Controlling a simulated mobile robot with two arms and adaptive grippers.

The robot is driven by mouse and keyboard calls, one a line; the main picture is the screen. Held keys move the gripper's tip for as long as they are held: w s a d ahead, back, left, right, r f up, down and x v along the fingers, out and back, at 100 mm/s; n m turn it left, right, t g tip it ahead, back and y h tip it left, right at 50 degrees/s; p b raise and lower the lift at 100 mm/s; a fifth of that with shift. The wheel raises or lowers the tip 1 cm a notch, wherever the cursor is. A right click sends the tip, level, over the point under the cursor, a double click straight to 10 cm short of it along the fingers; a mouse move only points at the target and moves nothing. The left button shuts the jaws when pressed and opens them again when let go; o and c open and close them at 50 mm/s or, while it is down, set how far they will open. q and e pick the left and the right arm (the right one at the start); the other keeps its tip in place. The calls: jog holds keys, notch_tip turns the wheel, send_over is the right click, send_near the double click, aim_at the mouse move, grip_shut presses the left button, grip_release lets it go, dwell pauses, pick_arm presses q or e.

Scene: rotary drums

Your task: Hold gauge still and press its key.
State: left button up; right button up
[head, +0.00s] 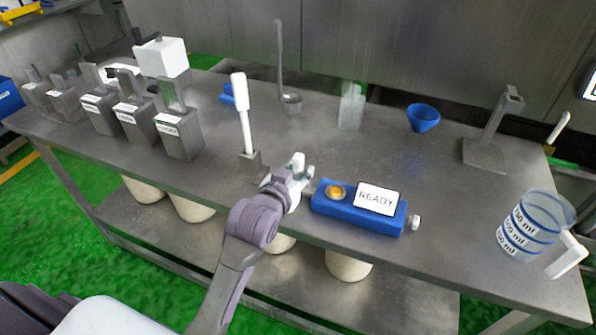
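The gauge (330,208) is a blue box lying on the metal table near its front edge. Its white screen (377,199) reads READY. A round orange key (337,191) sits on top, left of the screen. A small grey knob (414,222) shows at its right end. My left gripper (305,171) is just off the gauge's left end, low over the table. Its fingers are small and seen from behind, so I cannot tell how wide they are or whether they touch the gauge. My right gripper is not in view.
A white-handled tool (242,112) stands upright in a block behind my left gripper. Several labelled grey holders (179,134) stand at left. A blue funnel (423,118), a metal stand (486,155) and a clear measuring jug (532,226) are to the right. The table behind the gauge is clear.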

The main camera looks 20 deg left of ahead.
pick_arm(q)
grip_shut()
jog(key=shift+s+f, duration=0.1)
jog(key=shift+f, duration=0.15)
